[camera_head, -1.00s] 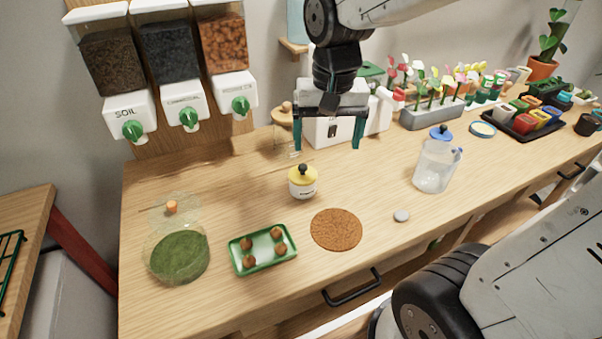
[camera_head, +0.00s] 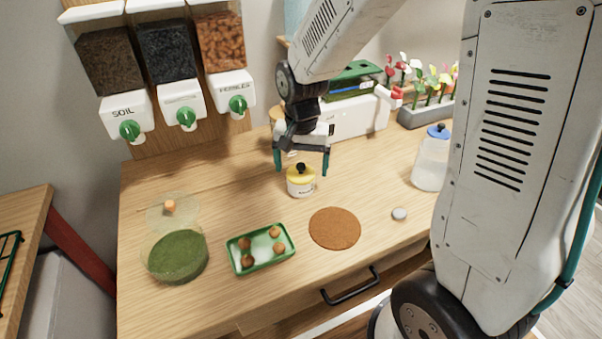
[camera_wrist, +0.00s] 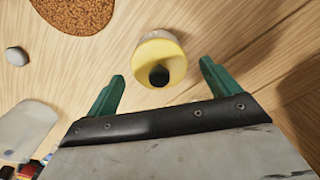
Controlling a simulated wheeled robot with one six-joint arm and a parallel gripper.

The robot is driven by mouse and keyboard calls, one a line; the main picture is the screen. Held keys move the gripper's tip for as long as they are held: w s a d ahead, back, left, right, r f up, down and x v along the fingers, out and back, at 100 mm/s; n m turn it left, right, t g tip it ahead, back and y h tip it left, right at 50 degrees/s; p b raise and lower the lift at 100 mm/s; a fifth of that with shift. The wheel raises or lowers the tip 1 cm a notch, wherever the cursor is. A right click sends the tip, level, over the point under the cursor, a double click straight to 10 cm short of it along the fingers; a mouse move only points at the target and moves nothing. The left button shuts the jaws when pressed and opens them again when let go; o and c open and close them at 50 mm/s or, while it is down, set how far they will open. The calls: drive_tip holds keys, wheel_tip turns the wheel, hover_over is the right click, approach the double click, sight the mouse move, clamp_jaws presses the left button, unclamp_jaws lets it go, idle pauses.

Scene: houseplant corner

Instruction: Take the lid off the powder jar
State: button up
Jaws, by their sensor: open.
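The powder jar (camera_head: 301,187) is a small white jar with a dark label, standing upright on the wooden counter. Its yellow lid (camera_head: 299,173) with a black knob sits on top. In the wrist view the yellow lid (camera_wrist: 160,58) and black knob show from above. My gripper (camera_head: 302,168) is open and empty, pointing down just above and around the lid. In the wrist view its green fingers (camera_wrist: 162,80) are spread wide on either side of the lid's near edge, apart from it.
A green tray (camera_head: 241,267) with several brown balls, a glass dish of green stuff (camera_head: 178,257) and a round cork mat (camera_head: 335,228) lie in front. Dispensers (camera_head: 181,108) hang behind. Counter around the jar is clear.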

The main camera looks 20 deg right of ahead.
drive_tip(key=shift+f, duration=0.25)
drive_tip(key=c, duration=1)
drive_tip(key=shift+c, duration=0.2)
drive_tip(key=shift+r, duration=0.15)
